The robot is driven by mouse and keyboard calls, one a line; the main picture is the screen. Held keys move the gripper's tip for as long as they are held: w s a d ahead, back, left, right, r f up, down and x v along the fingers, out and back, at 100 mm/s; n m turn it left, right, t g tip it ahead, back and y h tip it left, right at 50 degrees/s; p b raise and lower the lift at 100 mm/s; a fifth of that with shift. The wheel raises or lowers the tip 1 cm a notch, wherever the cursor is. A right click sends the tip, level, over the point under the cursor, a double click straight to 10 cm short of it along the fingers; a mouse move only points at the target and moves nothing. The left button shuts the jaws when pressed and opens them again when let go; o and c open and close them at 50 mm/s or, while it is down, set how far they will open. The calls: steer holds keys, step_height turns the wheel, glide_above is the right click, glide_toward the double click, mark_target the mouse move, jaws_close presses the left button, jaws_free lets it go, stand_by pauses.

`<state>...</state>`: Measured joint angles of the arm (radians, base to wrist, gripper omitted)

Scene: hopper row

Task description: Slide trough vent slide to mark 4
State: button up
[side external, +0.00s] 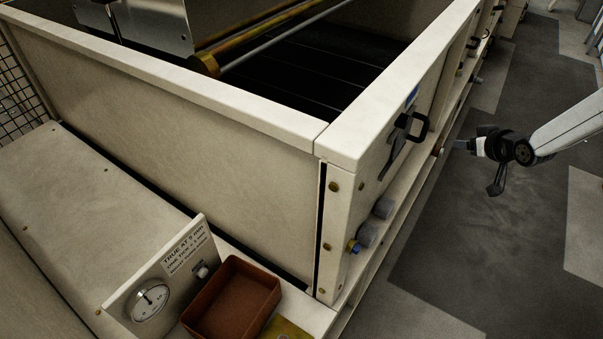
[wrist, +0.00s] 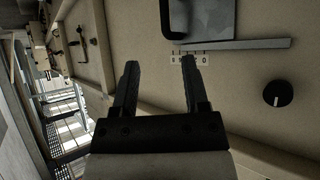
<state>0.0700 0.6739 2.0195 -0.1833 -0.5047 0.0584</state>
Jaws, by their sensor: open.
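My gripper (wrist: 160,63) is open and empty, its two dark fingers reaching toward the pale front panel. The side view shows my gripper (side external: 465,145) out to the right of that panel, apart from it. A black handle (side external: 417,127) stands out from the panel in the side view. In the wrist view, a dark frame-like part (wrist: 166,18) sits at the top, above a grey bar (wrist: 240,44). A small marked scale (wrist: 204,57) lies under the bar, partly hidden by the right finger; its figures are too small to read surely. I cannot tell the slide's setting.
A black round knob (wrist: 278,93) is on the panel at right in the wrist view. Grey knobs (side external: 368,234) sit low on the side panel. A brown tray (side external: 235,300) and a dial gauge (side external: 150,300) stand at the front. The floor beside the panel is clear.

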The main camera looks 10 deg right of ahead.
mark_target(427, 129)
steer(key=w+f+n+t+y, duration=0.1)
steer(key=w+f+t+y, duration=0.2)
steer(key=w+f+t, duration=0.3)
steer(key=shift+w+f+t, duration=0.4)
steer(key=shift+w+f, duration=0.45)
steer(key=shift+w, duration=0.25)
steer(key=shift+w+d, duration=0.1)
steer(key=shift+w, duration=0.05)
steer(key=shift+w+a, duration=0.25)
steer(key=shift+w, duration=0.95)
steer(key=shift+w+a, duration=0.25)
steer(key=shift+w, duration=1)
steer(key=shift+w+a, duration=0.25)
steer(key=shift+w, duration=0.95)
jaws_close()
